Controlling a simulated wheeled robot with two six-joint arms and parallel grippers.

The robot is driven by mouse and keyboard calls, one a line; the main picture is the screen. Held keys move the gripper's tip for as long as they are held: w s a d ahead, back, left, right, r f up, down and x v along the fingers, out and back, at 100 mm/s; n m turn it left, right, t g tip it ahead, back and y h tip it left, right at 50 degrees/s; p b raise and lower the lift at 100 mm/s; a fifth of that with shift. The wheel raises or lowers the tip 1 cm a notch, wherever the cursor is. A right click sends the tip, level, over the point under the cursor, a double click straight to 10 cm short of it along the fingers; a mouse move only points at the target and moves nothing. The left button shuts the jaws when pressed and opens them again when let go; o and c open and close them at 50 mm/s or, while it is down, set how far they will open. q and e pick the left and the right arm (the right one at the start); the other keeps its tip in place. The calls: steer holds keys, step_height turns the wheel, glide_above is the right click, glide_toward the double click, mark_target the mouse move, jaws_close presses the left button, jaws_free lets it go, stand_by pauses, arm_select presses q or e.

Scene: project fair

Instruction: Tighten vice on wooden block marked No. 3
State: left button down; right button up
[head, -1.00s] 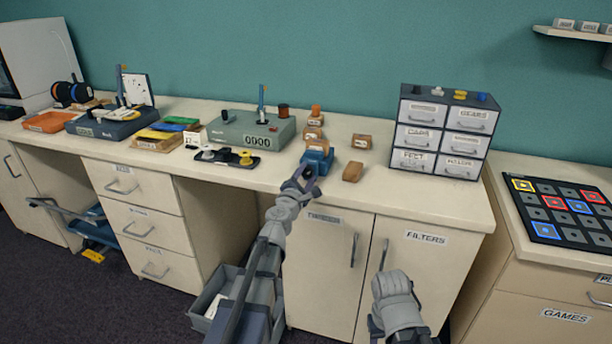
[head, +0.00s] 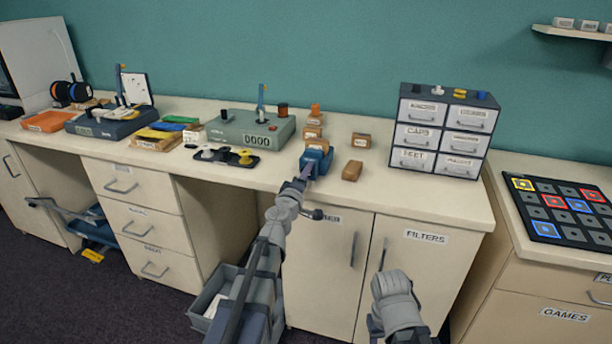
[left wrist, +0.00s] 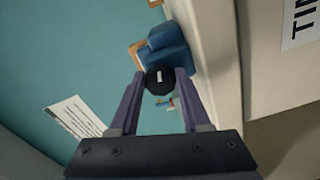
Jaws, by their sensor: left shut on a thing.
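The small blue vice (head: 326,160) stands at the front edge of the counter, with a wooden block (head: 317,144) at its top. I cannot read a number on that block. In the left wrist view the vice (left wrist: 170,48) lies just beyond a round black knob (left wrist: 158,80) with a white mark, and part of a wooden block (left wrist: 136,54) shows beside it. My left gripper (head: 305,174) is at the front of the vice, its two fingers shut on the knob. My right gripper (head: 384,252) is low before the cupboard, seen edge-on; its opening cannot be told.
Loose wooden blocks stand behind the vice and to its right, one (head: 352,171) close by. A grey-green box reading 0000 (head: 225,130) and a black tray (head: 222,161) are to the left. A drawer cabinet (head: 440,133) stands right. The counter front between is clear.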

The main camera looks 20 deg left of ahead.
arm_select(q)
steer(key=m, duration=0.4)
steer(key=shift+f+m, duration=0.1)
steer(key=shift+m, duration=0.2)
steer(key=m, duration=0.4)
steer(key=shift+m, duration=0.3)
steer(key=m, duration=0.4)
steer(key=shift+a+m, duration=0.15)
steer(key=shift+m, duration=0.15)
steer(key=m, duration=1)
steer(key=shift+a+m, duration=0.15)
steer(key=shift+m, duration=0.25)
steer(key=m, duration=0.5)
steer(key=shift+m, duration=0.3)
steer(key=shift+m, duration=0.3)
steer(key=shift+c, duration=1.9)
jaws_free()
